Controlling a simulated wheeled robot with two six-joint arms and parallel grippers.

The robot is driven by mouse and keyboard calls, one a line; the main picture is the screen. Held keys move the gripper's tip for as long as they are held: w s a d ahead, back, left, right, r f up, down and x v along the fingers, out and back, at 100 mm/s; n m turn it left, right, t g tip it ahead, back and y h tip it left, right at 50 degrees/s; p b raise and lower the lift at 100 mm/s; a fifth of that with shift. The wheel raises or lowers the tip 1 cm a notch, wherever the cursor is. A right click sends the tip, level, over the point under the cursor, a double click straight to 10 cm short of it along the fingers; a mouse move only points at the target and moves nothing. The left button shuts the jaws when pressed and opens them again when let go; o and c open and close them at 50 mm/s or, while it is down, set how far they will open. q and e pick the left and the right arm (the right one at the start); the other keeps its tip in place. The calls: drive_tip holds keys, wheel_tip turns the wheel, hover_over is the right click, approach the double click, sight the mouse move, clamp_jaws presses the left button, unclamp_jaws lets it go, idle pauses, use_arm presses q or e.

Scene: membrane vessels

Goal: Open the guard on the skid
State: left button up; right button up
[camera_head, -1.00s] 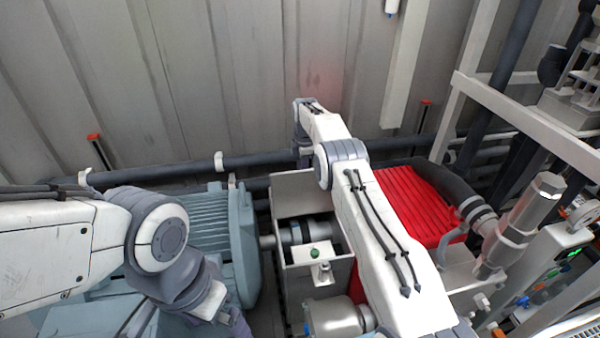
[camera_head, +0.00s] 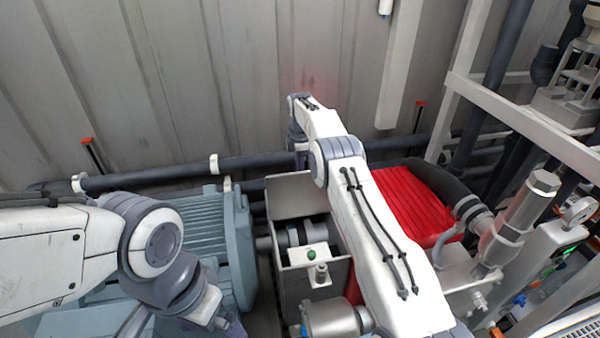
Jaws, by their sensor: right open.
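The guard is a grey metal box around the shaft coupling (camera_head: 291,237), between the blue-grey motor and the pump side. Its lid (camera_head: 289,197) stands raised at the back, so the coupling shows through the open top. A small green knob (camera_head: 311,254) sits on a bracket at the front edge. My right arm reaches over the right side of the guard, and its wrist bends down behind the lid. My right gripper (camera_head: 301,161) is at that end, open, mostly hidden behind the lid. My left arm is at the left, over the motor; its gripper fingers are not visible.
The blue-grey ribbed motor (camera_head: 238,245) stands left of the guard. A red ribbed cover (camera_head: 407,206) lies to its right, partly behind my right arm. A dark pipe (camera_head: 150,178) runs along the corrugated wall. White frame beams (camera_head: 520,120) and piping fill the right side.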

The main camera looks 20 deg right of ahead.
wheel_tip(320, 180, up, 9)
drive_tip(key=shift+s+p, duration=0.3)
drive_tip(key=shift+p, duration=0.05)
drive_tip(key=shift+f, duration=0.1)
drive_tip(key=s+a+r+m, duration=0.1)
drive_tip(key=s+a+r, duration=0.15)
drive_tip(key=a, duration=0.35)
drive_tip(key=s+a+r+m, duration=0.1)
drive_tip(key=s+a+r, duration=0.1)
drive_tip(key=a+r, duration=0.25)
drive_tip(key=s+a+r+m, duration=0.3)
drive_tip(key=s+a+r, duration=0.1)
drive_tip(key=s+a, duration=0.75)
drive_tip(key=s+m+y, duration=0.1)
drive_tip(key=s+m, duration=0.1)
drive_tip(key=s, duration=1.6)
drive_tip(key=s+d+f+m, duration=0.1)
drive_tip(key=s+f, duration=0.1)
drive_tip(key=s, duration=0.5)
drive_tip(key=s+d+f+m, duration=0.1)
drive_tip(key=s+d+f, duration=0.1)
drive_tip(key=s, duration=0.5)
drive_tip(key=shift+s+d+f+m+g, duration=0.15)
drive_tip(key=shift+s+f+m+g, duration=0.2)
drive_tip(key=shift+f, duration=0.2)
